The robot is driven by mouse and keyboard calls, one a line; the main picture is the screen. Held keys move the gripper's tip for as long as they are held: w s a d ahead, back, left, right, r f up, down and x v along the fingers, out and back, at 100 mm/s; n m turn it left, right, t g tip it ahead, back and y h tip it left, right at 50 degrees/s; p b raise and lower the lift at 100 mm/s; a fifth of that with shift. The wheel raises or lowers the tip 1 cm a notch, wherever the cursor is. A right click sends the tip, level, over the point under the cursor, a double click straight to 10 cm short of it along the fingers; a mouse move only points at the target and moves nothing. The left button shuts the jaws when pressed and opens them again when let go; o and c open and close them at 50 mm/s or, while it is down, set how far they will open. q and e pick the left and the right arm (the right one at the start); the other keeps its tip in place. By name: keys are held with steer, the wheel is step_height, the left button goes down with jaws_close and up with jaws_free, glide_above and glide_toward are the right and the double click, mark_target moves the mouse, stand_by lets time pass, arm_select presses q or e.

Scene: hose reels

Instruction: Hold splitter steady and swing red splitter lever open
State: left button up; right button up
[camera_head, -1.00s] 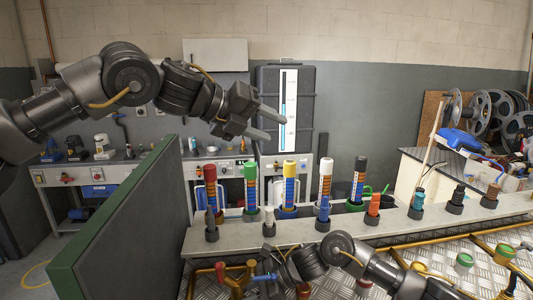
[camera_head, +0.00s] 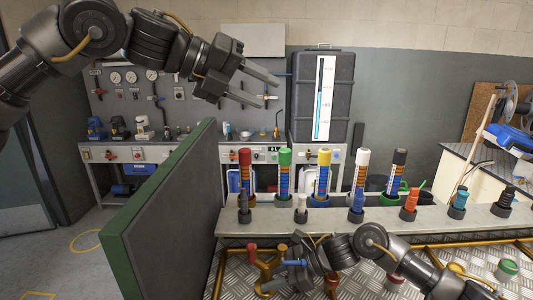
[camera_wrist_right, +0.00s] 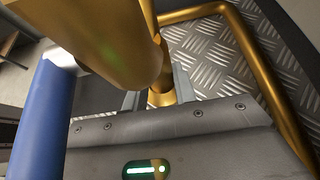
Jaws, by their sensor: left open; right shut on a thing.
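The brass splitter (camera_head: 263,264) stands low on the tread-plate surface, right of the green-edged panel. Its blue lever (camera_head: 294,262) points right and fills the left side of the right wrist view (camera_wrist_right: 40,120). My right gripper (camera_head: 277,280) is at the splitter. In the right wrist view, its fingers (camera_wrist_right: 157,92) close around a brass part, under a large brass tube (camera_wrist_right: 90,40) that hides some of the grip. My left gripper (camera_head: 271,94) is open and empty, high above the panel and far from the splitter.
A dark panel with green edges (camera_head: 165,220) stands left of the splitter. A pale rail (camera_head: 330,222) with several coloured nozzles runs behind it. Brass pipes (camera_head: 216,275) frame the tread plate. A workbench (camera_head: 130,153) and a black case (camera_head: 322,95) stand at the back.

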stand_by(0.3)
steer(key=o, duration=0.8)
steer(key=shift+o, duration=0.2)
steer(key=shift+d, duration=0.1)
steer(key=v, duration=1.1)
steer(key=shift+d+r, duration=0.25)
steer(key=shift+d, duration=0.1)
steer(key=b+v, duration=0.3)
steer(key=v, duration=0.7)
steer(key=shift+d+b, duration=0.35)
